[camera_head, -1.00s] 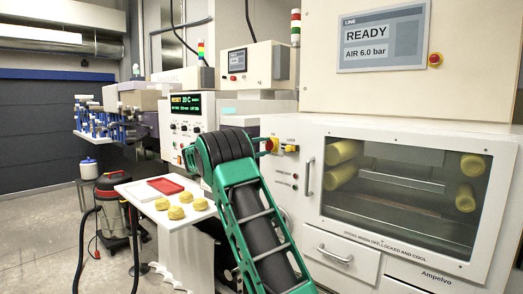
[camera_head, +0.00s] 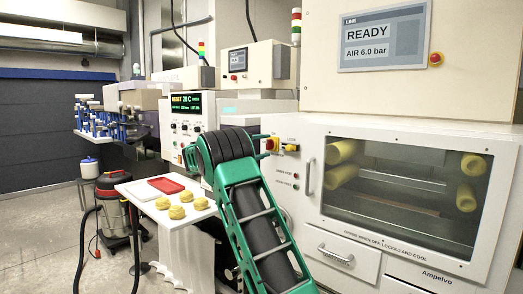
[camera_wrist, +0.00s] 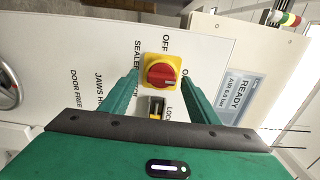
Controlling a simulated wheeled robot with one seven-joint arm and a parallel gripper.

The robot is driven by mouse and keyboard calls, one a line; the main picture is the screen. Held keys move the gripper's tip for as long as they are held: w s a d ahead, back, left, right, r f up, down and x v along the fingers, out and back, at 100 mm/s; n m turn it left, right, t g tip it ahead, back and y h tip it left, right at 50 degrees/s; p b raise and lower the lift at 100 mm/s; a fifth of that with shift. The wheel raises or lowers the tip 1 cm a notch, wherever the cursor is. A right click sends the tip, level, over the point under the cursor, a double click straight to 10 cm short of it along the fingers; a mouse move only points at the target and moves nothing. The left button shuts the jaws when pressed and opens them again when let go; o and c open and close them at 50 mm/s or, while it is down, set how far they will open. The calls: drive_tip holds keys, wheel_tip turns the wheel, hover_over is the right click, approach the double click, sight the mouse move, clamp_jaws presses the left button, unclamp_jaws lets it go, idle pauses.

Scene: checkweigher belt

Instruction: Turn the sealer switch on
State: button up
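The sealer switch is a red rotary knob on a yellow plate (camera_wrist: 160,71), on the white machine front. It also shows in the head view (camera_head: 271,144). OFF and SEALER SWITCH labels are beside it; the ON label is partly covered by a finger. I cannot tell for sure which label the knob points to. My gripper (camera_wrist: 161,76) is open, with one green finger on each side of the switch and a gap to the knob on both sides. In the head view its fingertips (camera_head: 263,146) are just left of the switch.
A yellow and black lock (camera_wrist: 156,107) sits close to the switch, between my fingers in the wrist view. The windowed sealer door (camera_head: 400,195) has a handle (camera_head: 309,177). The display (camera_head: 382,38) reads READY. A side table (camera_head: 150,190) holds a red tray (camera_head: 165,185) and yellow items.

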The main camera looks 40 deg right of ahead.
drive_tip(key=a, duration=1)
drive_tip(key=shift+s+a, duration=0.35)
drive_tip(key=shift+a, duration=0.05)
